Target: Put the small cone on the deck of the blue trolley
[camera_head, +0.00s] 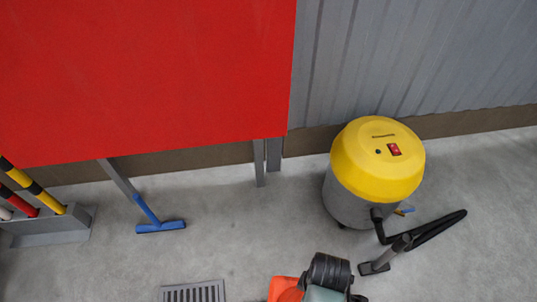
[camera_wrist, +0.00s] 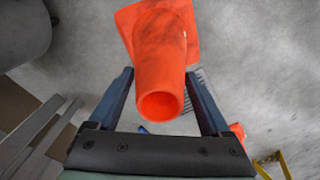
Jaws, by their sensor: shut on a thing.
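The small orange cone (camera_wrist: 160,60) is between the two fingers of my gripper (camera_wrist: 158,82) in the wrist view. Its narrow open end points toward the camera and its square base is farther away. My gripper is shut on it. In the head view, part of the orange cone (camera_head: 284,289) shows at the bottom edge beside my dark wrist, which hides the rest. The fingers are hidden there. The blue trolley is not seen in either view.
A yellow-topped vacuum (camera_head: 378,165) with a black hose (camera_head: 430,226) stands at the right by the wall. A red panel (camera_head: 150,70) stands on posts at left. A blue squeegee (camera_head: 160,226), striped-pole rack (camera_head: 50,228) and floor drain (camera_head: 193,292) are left. Some floor between is clear.

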